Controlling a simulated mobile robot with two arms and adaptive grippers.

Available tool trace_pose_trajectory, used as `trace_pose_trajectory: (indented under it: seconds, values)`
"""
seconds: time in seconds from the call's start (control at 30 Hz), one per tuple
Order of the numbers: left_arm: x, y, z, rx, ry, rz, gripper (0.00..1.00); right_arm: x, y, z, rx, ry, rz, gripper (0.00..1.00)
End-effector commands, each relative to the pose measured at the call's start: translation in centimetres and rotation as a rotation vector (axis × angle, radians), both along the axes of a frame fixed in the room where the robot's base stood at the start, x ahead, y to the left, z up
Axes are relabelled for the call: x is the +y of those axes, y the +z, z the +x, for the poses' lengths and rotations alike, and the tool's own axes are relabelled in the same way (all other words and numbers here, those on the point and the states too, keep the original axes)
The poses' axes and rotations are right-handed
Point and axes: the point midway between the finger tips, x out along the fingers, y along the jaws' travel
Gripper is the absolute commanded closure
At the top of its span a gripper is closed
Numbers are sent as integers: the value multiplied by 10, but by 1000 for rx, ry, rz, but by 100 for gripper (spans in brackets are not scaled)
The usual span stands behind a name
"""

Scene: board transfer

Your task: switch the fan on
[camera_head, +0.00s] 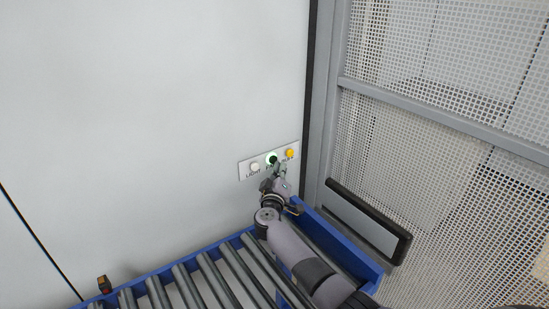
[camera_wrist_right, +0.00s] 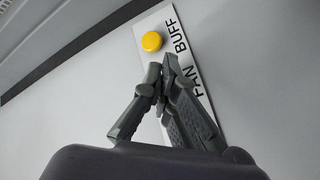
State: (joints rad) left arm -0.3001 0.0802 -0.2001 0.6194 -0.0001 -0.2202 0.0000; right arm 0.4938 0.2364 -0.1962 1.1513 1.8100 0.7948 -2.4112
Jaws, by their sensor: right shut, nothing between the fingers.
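A small white panel (camera_head: 243,172) on the pale wall carries three buttons in a row. The middle fan button (camera_head: 270,157) glows green in the head view. My right gripper (camera_head: 275,163) is shut and empty, its fingertips at the fan button and partly covering it. I cannot tell whether they press it or stop just short. The right wrist view shows the shut fingers (camera_wrist_right: 165,72) over the panel beside the label "FAN"; they hide the fan button there. My left gripper is not in view.
A white button (camera_head: 254,167) sits left of the fan button and a yellow button (camera_head: 290,153) right, labelled "BUFF" in the wrist view. Below is a roller conveyor with a blue frame (camera_head: 222,244). A mesh fence (camera_head: 440,110) and black-edged grey plate (camera_head: 362,224) stand right.

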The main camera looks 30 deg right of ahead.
Motion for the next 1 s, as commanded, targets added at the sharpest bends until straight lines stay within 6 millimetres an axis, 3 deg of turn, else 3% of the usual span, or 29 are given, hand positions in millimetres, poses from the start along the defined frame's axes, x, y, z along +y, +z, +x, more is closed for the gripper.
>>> trace_pose_trajectory:
  seconds: [0.03,0.2,0.5,1.0]
  values:
    - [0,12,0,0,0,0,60,-1,5,-5,2,0,-1,100]
    - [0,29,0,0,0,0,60,-2,6,-20,3,0,-1,100]
    - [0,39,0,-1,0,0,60,-4,2,-45,0,-1,-1,100]
    - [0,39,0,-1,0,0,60,-4,1,-47,-1,-1,0,100]
